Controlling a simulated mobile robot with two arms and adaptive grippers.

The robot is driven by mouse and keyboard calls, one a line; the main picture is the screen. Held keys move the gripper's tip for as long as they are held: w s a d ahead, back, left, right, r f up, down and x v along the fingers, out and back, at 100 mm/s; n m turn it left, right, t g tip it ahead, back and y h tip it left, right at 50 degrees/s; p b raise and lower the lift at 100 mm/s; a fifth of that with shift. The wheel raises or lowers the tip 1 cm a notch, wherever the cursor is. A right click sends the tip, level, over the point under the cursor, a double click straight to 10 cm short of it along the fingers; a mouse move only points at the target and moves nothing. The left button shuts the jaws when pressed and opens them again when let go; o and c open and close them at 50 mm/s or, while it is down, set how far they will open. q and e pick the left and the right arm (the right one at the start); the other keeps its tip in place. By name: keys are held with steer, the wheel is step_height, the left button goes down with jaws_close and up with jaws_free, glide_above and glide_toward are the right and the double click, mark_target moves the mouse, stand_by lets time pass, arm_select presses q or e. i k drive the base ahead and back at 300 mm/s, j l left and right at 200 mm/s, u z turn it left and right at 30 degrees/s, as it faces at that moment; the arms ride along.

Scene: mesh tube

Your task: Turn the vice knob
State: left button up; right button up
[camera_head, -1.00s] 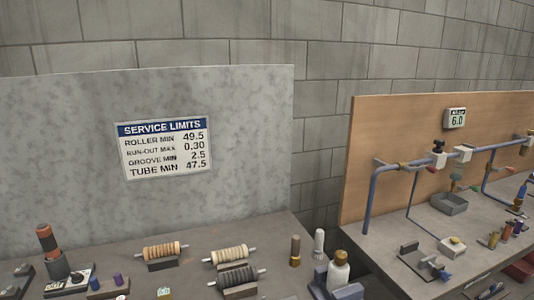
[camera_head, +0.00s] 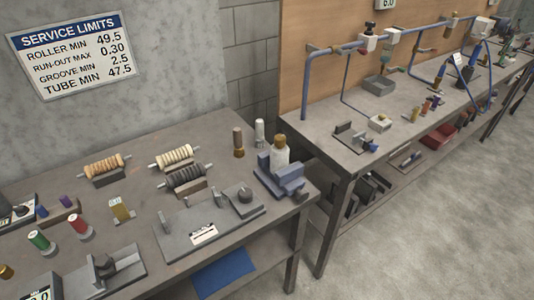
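A blue-grey block-shaped device that looks like a vice (camera_head: 290,181) sits at the front right corner of the left bench. A white bottle with a tan cap (camera_head: 281,152) stands at it; I cannot tell whether it is clamped or just behind. A small dark part shows at the vice's right end, too small to identify surely as the knob. Neither of my grippers is in view.
The left bench (camera_head: 225,128) also holds a grey fixture plate (camera_head: 190,240), rollers on stands (camera_head: 174,155) and colored spools (camera_head: 78,224). A second bench with blue piping (camera_head: 305,85) stands to the right. Open floor (camera_head: 420,230) lies in front of it.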

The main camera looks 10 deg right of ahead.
mark_target(301, 196)
steer(key=l+u, duration=0.1)
steer(key=u, duration=0.35)
steer(key=l+u, duration=0.15)
steer(key=u, duration=0.25)
steer(key=l+u, duration=0.15)
steer(key=u, duration=0.3)
steer(key=l+u, duration=0.1)
steer(key=u, duration=0.35)
steer(key=k+l+u, duration=0.45)
steer(key=l, duration=0.3)
steer(key=k+l+u, duration=0.4)
steer(key=l, duration=0.25)
steer(key=k+l+u, duration=0.45)
steer(key=k, duration=0.25)
